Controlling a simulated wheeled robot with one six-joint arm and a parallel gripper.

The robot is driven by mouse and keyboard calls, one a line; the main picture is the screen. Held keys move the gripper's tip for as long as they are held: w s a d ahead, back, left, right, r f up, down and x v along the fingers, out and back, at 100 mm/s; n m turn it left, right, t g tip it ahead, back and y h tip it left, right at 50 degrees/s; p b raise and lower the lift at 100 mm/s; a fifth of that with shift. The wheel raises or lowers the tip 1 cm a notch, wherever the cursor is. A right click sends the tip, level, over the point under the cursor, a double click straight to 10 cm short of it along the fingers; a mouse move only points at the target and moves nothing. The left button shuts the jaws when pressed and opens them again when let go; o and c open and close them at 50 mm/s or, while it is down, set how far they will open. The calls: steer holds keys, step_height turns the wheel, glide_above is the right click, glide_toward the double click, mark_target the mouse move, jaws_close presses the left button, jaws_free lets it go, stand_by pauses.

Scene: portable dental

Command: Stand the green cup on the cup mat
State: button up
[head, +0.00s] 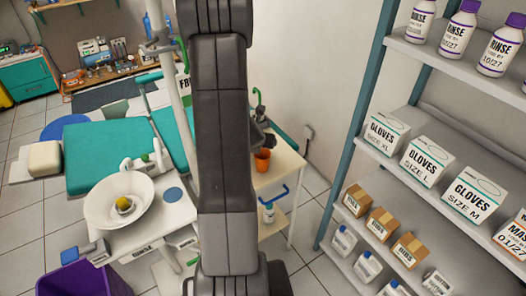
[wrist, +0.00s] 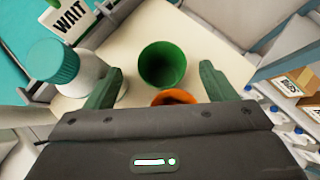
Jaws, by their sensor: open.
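The green cup (wrist: 162,66) stands on a pale surface in the wrist view, its open mouth facing the camera. My gripper (wrist: 158,82) is open, with one green finger to the left of the cup and the other to the right; I cannot tell whether either touches it. In the head view the green cup is hidden behind my arm. The round blue cup mat (head: 172,195) lies bare on the white unit beside the basin, left of my arm.
An orange cup (head: 262,160) stands close to the green cup, and its rim shows in the wrist view (wrist: 173,98). A teal-capped white bottle (wrist: 66,68) is left of the fingers. A white basin (head: 104,222) adjoins the mat. Shelves (head: 400,150) stand at right.

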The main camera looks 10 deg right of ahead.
steer(key=shift+x, duration=2.35)
steer(key=shift+s, duration=0.15)
steer(key=c, duration=1.1)
